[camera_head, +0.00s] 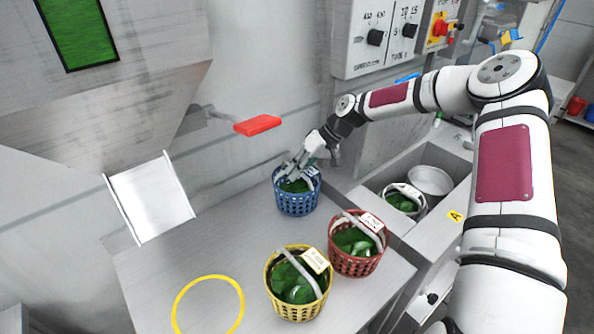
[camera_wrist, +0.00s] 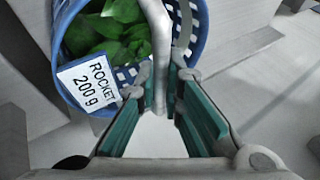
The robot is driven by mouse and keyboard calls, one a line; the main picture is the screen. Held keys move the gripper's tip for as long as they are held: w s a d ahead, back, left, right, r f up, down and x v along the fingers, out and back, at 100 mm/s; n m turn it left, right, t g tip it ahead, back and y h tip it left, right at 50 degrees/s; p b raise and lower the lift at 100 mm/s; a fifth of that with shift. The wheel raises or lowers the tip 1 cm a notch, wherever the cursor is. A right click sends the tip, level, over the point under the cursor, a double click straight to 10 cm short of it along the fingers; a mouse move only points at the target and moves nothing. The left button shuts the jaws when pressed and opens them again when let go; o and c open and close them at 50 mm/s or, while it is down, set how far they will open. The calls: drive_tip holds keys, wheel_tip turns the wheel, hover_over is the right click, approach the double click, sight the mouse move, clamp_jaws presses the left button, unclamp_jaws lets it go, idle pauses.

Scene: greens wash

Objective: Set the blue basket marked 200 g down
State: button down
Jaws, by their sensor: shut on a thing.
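The blue basket (camera_head: 296,199) with green leaves stands upright at the back of the grey metal counter (camera_head: 190,262). I cannot tell whether its base touches the counter. In the wrist view the blue basket (camera_wrist: 200,30) carries a white tag (camera_wrist: 88,84) reading "ROCKET 200 g". My gripper (camera_head: 298,168) is above the basket, shut on its grey handle (camera_wrist: 158,40). In the wrist view the handle runs between the green-padded fingers of my gripper (camera_wrist: 155,95).
A red basket (camera_head: 352,264) and a yellow basket (camera_head: 296,309) of leaves stand in front. A yellow ring (camera_head: 178,308) marks the counter at left. A red handle (camera_head: 257,125) juts from the wall. At right, a recess holds another basket (camera_head: 421,207).

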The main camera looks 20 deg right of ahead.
drive_tip(key=shift+f, duration=0.1)
drive_tip(key=c, duration=1.7)
unclamp_jaws()
drive_tip(key=v, duration=1.2)
drive_tip(key=s+a+r+h, duration=0.35)
drive_tip(key=s+r, duration=0.35)
drive_tip(key=s, duration=0.3)
drive_tip(key=s+a+r+h, duration=0.35)
drive_tip(key=s+r, duration=0.25)
drive_tip(key=s, duration=0.4)
drive_tip(key=s+r+m+t, duration=0.1)
drive_tip(key=s, duration=0.4)
drive_tip(key=s+r+m+t, duration=0.1)
drive_tip(key=s, duration=0.5)
drive_tip(key=s+r+m+t, duration=0.1)
drive_tip(key=s, duration=0.4)
drive_tip(key=shift+s+a+r+b, duration=0.1)
drive_tip(key=shift+s+r+b, duration=0.2)
drive_tip(key=shift+r+b, duration=0.1)
